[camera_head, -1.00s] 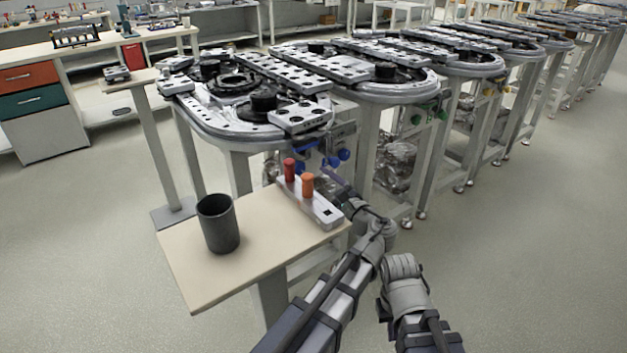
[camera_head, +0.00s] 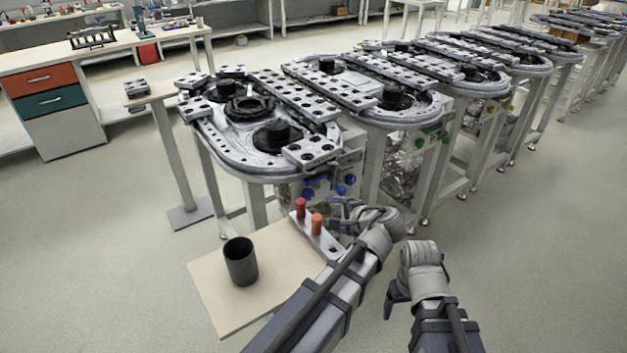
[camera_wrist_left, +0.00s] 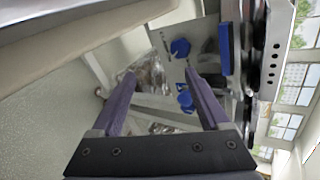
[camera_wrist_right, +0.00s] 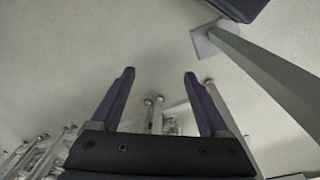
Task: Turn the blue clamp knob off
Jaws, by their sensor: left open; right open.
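Several blue clamp knobs (camera_head: 341,190) hang below the near end of the closest ring track. In the left wrist view I see one upper blue knob (camera_wrist_left: 180,48) and a lower blue knob (camera_wrist_left: 185,97) beside a blue block (camera_wrist_left: 226,48). I cannot tell which is the clamp knob. My left gripper (camera_head: 338,204) is just in front of and below the knobs. Its fingers are open and empty, with the lower knob near the right fingertip; contact is unclear. My right gripper (camera_head: 390,300) hangs lower right, open and empty, over floor in its wrist view (camera_wrist_right: 158,74).
A small beige table (camera_head: 225,300) stands in front, with a dark cup (camera_head: 240,262) and a panel with a red button (camera_head: 301,207) and an orange button (camera_head: 317,224). My left arm passes over its right side. More ring tracks (camera_head: 455,75) line up behind. Floor at right is clear.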

